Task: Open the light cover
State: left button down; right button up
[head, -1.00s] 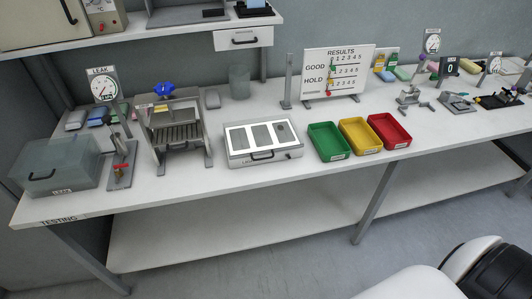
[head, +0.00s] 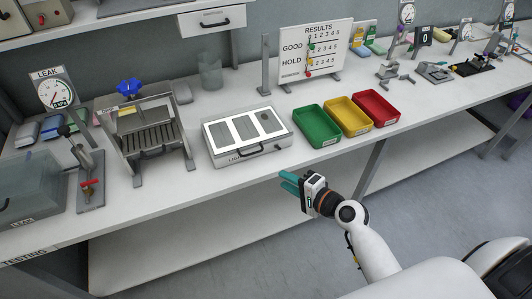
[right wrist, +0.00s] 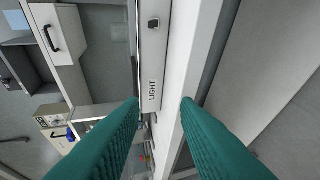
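The light box (head: 236,153) is a low white case on the bench, with its framed cover (head: 243,130) lying down over it and three bright panels showing. A dark handle (head: 262,150) is on its front side, beside lettering. My right gripper (head: 283,180) has teal fingers and hangs in front of the bench edge, to the right of and nearer than the box, apart from it. The right wrist view shows these fingers spread with nothing between them (right wrist: 158,103); the box's front (right wrist: 152,55), lettered LIGHT, lies beyond them. My left gripper is out of view.
Green (head: 318,127), yellow (head: 347,118) and red (head: 377,110) trays stand right of the box. A metal rack with a blue knob (head: 130,87) stands to its left. A results board (head: 315,52) is behind. The bench strip before the box is clear.

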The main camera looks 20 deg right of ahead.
jog(key=shift+t, duration=0.3)
jog(key=w+a, duration=0.1)
jog(key=w, duration=0.2)
jog(key=w+a+p, duration=0.1)
jog(key=w, duration=0.2)
jog(key=w+a+r, duration=0.1)
jog(key=w+a, duration=0.1)
jog(key=w, duration=0.1)
jog(key=shift+w+a, duration=0.1)
jog(key=shift+x, duration=0.85)
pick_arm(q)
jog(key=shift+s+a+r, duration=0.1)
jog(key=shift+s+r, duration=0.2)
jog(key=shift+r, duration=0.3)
pick_arm(e)
jog(key=shift+r, duration=0.1)
grip_shut()
